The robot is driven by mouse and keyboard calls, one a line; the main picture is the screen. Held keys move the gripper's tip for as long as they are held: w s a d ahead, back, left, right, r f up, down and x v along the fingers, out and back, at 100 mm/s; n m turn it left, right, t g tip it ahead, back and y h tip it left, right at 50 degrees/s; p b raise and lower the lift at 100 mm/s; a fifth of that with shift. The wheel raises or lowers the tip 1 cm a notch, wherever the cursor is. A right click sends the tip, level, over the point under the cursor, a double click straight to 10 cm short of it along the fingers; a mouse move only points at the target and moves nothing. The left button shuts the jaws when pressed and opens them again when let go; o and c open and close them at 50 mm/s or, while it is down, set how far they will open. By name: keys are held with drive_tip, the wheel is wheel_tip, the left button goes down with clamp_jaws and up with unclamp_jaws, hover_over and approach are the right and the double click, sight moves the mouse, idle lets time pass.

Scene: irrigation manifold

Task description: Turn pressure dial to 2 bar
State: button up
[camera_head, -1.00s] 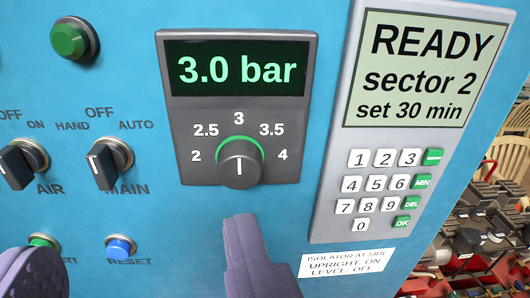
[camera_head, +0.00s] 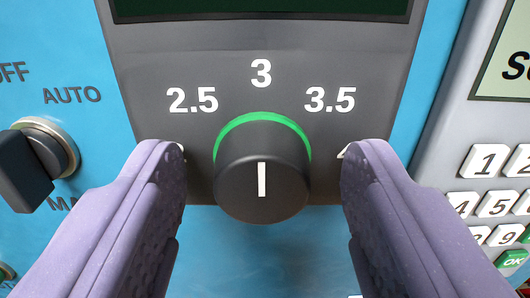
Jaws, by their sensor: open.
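The pressure dial (camera_head: 262,180) is a round dark knob with a green arc behind its upper edge and a white line on its face. The line stands upright, in line with the 3 mark above it. The marks 2.5, 3 and 3.5 show; the 2 and 4 marks are almost wholly hidden behind my fingers. My gripper (camera_head: 264,175) is open, with one purple finger on each side of the dial and a visible gap on both sides. The display (camera_head: 262,8) above shows only its bottom edge, so its reading is out of view.
A black selector switch (camera_head: 38,165) is on the blue panel at the left, close to my left finger. A keypad (camera_head: 500,195) with white and green keys is at the right, under part of a pale screen (camera_head: 510,55).

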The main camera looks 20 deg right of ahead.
drive_tip(key=shift+a, duration=0.1)
drive_tip(key=c, duration=1)
drive_tip(key=shift+n+b, duration=0.3)
drive_tip(key=shift+b, duration=0.05)
drive_tip(key=n+b, duration=0.3)
drive_tip(key=shift+f, duration=0.1)
drive_tip(key=n+b, duration=0.2)
drive_tip(key=n, duration=0.3)
drive_tip(key=shift+b, duration=0.3)
drive_tip(key=n+b, duration=0.1)
drive_tip(key=n, duration=0.3)
drive_tip(key=shift+a+n, duration=0.1)
drive_tip(key=shift+n, duration=0.2)
drive_tip(key=n, duration=0.4)
drive_tip(key=shift+n, duration=0.3)
